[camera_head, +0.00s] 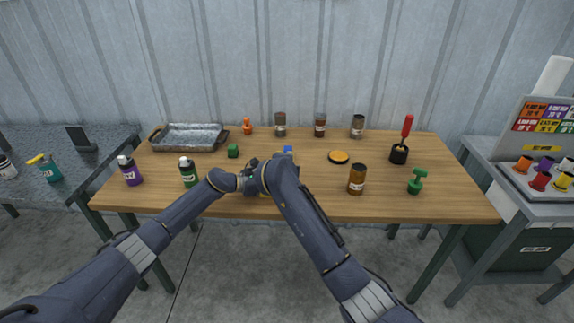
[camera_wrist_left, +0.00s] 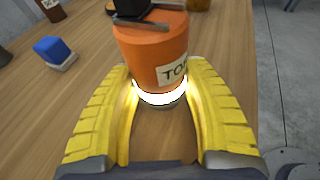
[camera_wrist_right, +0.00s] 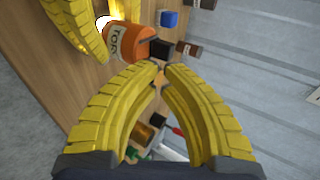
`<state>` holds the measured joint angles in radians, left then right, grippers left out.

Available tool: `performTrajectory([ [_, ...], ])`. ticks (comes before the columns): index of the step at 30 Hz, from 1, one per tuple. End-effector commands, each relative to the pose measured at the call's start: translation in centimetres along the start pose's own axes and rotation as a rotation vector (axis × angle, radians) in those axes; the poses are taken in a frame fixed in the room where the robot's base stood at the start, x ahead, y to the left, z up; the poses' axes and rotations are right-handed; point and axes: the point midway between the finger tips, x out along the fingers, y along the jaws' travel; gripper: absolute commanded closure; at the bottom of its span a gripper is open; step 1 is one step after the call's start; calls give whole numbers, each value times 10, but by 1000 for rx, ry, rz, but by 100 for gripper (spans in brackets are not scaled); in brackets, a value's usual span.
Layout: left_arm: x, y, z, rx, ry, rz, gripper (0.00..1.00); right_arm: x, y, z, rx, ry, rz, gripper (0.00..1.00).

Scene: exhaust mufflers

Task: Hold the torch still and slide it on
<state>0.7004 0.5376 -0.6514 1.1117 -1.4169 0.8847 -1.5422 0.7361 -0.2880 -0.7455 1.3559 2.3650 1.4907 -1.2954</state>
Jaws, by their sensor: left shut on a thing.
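The torch (camera_wrist_left: 155,50) is an orange cylinder with a partly visible label and a bright glowing ring (camera_wrist_left: 160,95) at its near end. My left gripper (camera_wrist_left: 160,100) is shut around it at the glowing ring, one yellow finger on each side. A black part (camera_wrist_left: 132,8) is at the torch's far end. In the right wrist view the torch (camera_wrist_right: 128,42) lies on its side, with the left fingers at its glowing end. My right gripper (camera_wrist_right: 160,66) has its fingertips close together at the black part; whether they grip it is unclear. My arms hide the torch in the head view.
A blue block-like thing (camera_wrist_left: 52,50) stands near the torch. On the wooden table (camera_head: 300,205) are a green bottle (camera_head: 188,172), a brown jar (camera_head: 357,180), a green knobbed thing (camera_head: 416,182) and a metal tray (camera_head: 188,137). Several jars stand along the back.

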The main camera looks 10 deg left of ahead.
Motion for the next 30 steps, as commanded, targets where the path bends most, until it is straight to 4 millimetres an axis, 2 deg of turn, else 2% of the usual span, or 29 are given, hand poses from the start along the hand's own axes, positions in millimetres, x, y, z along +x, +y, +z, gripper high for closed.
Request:
performTrajectory([
  [9,0,0,-1,-1,1,0,67,-31,-1,0,0,-1,-2,100],
  [22,0,0,-1,-1,1,0,67,-38,-1,0,0,0,-1,100],
  [23,0,0,-1,-1,1,0,48,-38,-1,0,0,0,-1,100],
  [29,0,0,0,-1,1,0,24,-37,-1,0,0,0,-1,100],
  [30,0,0,0,0,1,0,24,-37,-1,0,0,0,-1,100],
])
